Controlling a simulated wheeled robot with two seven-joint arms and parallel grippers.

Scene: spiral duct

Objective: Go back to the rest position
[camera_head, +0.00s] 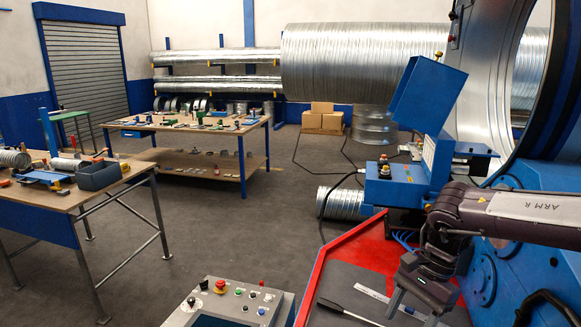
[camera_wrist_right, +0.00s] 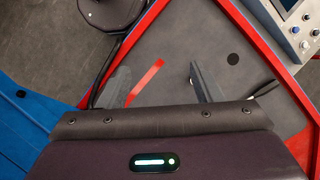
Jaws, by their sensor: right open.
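My right arm, marked ARM R, comes in from the right edge in the head view. My right gripper (camera_head: 412,310) points down over the grey top of the red-edged bench (camera_head: 316,276). In the right wrist view its two fingers (camera_wrist_right: 157,80) stand apart with nothing between them. My left gripper is in neither view.
A control panel (camera_head: 236,294) with buttons stands left of the bench. A dark-handled tool (camera_head: 346,312) lies near the gripper. The blue machine (camera_head: 408,185) and large ring (camera_head: 490,80) stand close behind my arm.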

